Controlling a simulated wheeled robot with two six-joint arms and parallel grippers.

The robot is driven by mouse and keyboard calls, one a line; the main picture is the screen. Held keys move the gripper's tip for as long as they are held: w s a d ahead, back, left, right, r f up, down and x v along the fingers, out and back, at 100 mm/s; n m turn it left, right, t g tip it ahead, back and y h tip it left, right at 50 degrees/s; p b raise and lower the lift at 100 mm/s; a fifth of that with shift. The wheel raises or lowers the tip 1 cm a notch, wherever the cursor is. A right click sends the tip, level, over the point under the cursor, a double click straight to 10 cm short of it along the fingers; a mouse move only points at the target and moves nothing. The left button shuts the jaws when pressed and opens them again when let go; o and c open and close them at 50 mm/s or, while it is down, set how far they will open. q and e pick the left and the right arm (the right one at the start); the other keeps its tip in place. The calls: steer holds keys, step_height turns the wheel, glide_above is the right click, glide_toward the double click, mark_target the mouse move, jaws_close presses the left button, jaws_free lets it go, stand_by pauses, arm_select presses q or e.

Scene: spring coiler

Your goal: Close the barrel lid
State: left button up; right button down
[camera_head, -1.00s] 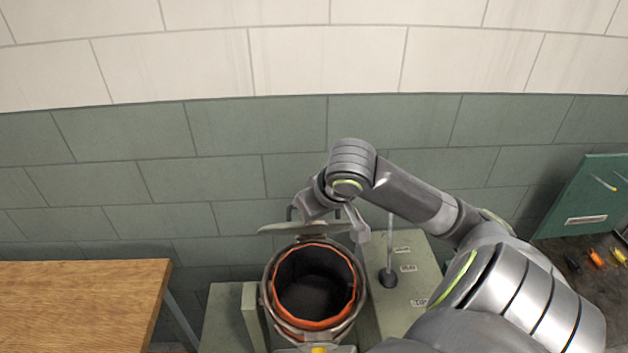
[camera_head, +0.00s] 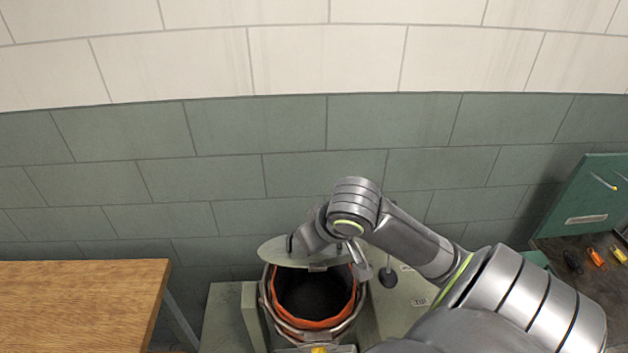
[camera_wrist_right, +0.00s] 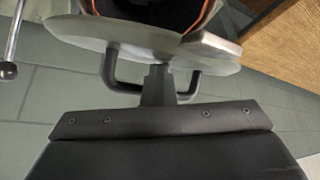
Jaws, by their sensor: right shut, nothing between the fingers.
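The barrel (camera_head: 345,328) stands low in the middle of the head view, with an orange-red inner rim and a dark inside. Its round grey-green lid (camera_head: 285,253) is partly open, tilted up at the barrel's back rim. The lid (camera_wrist_right: 110,35) also shows in the right wrist view, with a dark bar handle (camera_wrist_right: 121,86) on its outer face. My right gripper (camera_wrist_right: 158,72) is shut and empty, its fingertips at the handle, close to the lid's outer face. I cannot tell whether they touch. My left gripper is not in view.
A wooden table (camera_head: 80,305) stands at the left. A lever with a dark base (camera_head: 388,276) stands right of the barrel, close to my right arm. A green case with tools (camera_head: 596,257) is at the far right. A tiled wall (camera_head: 230,180) is behind.

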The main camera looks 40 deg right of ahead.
steer(key=shift+s+a+f, duration=0.2)
steer(key=shift+s+a, duration=0.1)
steer(key=shift+s, duration=0.1)
steer(key=shift+f, duration=0.1)
steer(key=f, duration=0.1)
steer(key=s+a+f, duration=0.1)
steer(key=s+f, duration=0.1)
steer(key=f, duration=0.1)
steer(key=shift+a+f, duration=0.1)
steer(key=shift+a, duration=0.25)
steer(key=f, duration=0.1)
steer(key=f+b, duration=0.1)
steer(key=f, duration=0.1)
steer(key=s+a+f+b, duration=0.1)
steer(key=shift+f, duration=0.15)
stand_by(0.9)
